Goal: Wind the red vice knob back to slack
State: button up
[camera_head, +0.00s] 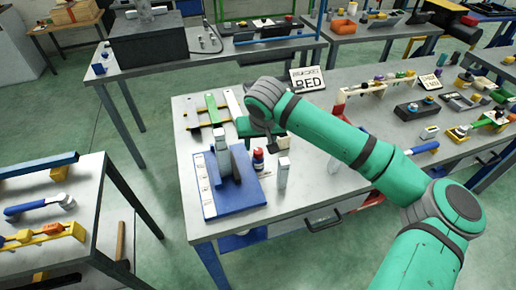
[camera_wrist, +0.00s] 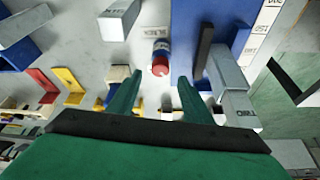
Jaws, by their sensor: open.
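A blue board (camera_head: 238,200) with a white label strip on its left lies at the near left of the bench. Upright grey blocks (camera_head: 224,158) that look like vice jaws stand on it. In the wrist view the blue board (camera_wrist: 238,12) and grey blocks (camera_wrist: 228,72) are at the right. A small red-topped cylinder (camera_head: 258,158) with a blue and white body stands beside the board; it also shows in the wrist view (camera_wrist: 160,60). I cannot tell a separate red vice knob. My gripper (camera_wrist: 161,92) is open and empty, its fingertips near the red-topped cylinder, apparently above it.
A pale grey upright block (camera_head: 282,172) stands right of the cylinder. Green and yellow bars (camera_head: 212,112) lie behind the board. A sign reading RED (camera_head: 307,79) stands farther back. Racks and small parts crowd the bench's right side. Bare bench surface (camera_head: 305,190) lies at the front.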

aim_at(258, 151)
jog(key=shift+x, duration=2.75)
jog(key=shift+c, duration=0.4)
jog(key=c, duration=1)
